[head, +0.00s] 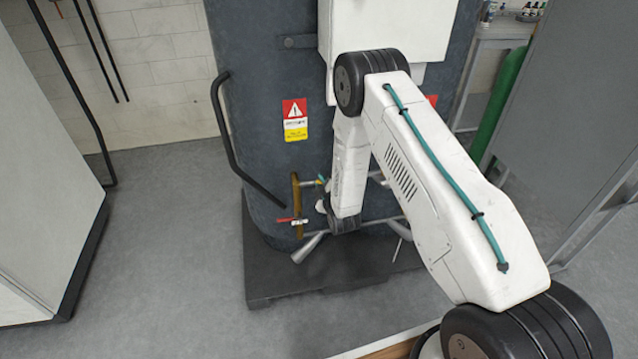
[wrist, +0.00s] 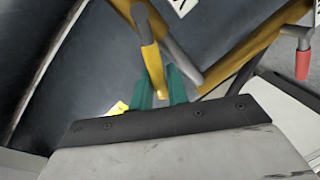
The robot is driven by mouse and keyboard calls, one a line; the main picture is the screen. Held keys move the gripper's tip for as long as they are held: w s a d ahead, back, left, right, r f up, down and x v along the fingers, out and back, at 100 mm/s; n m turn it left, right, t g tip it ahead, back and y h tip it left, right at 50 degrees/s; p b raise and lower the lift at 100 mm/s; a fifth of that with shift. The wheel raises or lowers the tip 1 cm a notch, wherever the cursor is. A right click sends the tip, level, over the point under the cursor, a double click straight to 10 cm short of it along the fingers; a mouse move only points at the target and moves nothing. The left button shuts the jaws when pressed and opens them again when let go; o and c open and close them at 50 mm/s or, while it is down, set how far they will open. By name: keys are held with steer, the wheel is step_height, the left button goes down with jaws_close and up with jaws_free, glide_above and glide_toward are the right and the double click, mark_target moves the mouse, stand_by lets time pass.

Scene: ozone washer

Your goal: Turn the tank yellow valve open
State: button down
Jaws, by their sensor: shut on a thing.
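In the wrist view the tank's yellow valve handle (wrist: 149,58) runs down from the top, with its lower end between the two teal fingers of my gripper (wrist: 160,84). My gripper is shut on this handle. A grey pipe or stem lies just right of the handle. The dark grey tank (head: 255,80) fills the middle of the head view.
A yellow-brown pipe (head: 297,205) stands at the tank's lower left, with a red valve handle (head: 291,220) beside it. The red handle also shows in the wrist view (wrist: 303,65). A black rail (head: 226,130) curves along the tank's left side. Floor is clear at left.

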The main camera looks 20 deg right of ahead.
steer(key=shift+d, duration=0.15)
steer(key=c, duration=1.4)
jaws_free()
steer(key=shift+c, duration=0.2)
steer(key=shift+s, duration=0.2)
steer(key=s+r, duration=0.1)
steer(key=s, duration=0.6)
steer(key=shift+s+r, duration=0.15)
